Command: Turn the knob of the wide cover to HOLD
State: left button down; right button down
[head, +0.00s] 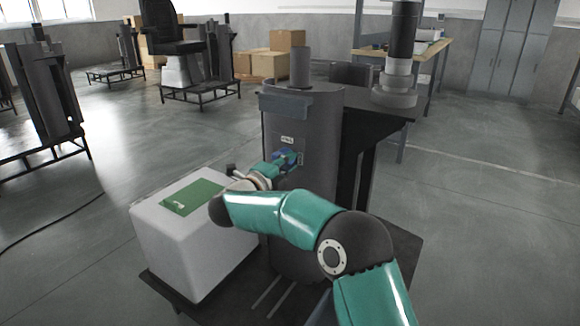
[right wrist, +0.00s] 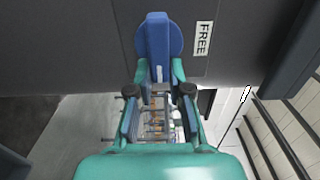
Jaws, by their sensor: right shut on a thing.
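The wide cover (head: 322,125) is a dark grey, drum-like column housing in the middle of the head view. Its blue knob (head: 291,155) sits on the front, below a small white label (head: 287,140). In the right wrist view the knob (right wrist: 160,22) is a blue disc with a raised bar, and a label reading FREE (right wrist: 202,38) is beside it. My right gripper (right wrist: 159,75) is shut on the knob's bar, one finger on each side. Its fingertips partly hide the knob in the head view. No HOLD label can be read. My left gripper is not in view.
A white box with a green top panel (head: 192,197) stands left of the cover, close to my right wrist. A dark table (head: 375,105) with a black and grey column (head: 400,50) is behind at right. Open floor lies to the right.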

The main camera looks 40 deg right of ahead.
jog(key=shift+w+r, duration=0.1)
jog(key=c, duration=1.1)
grip_release()
jog(key=shift+f, duration=0.2)
jog(key=v, duration=1.2)
jog(key=shift+f, duration=0.1)
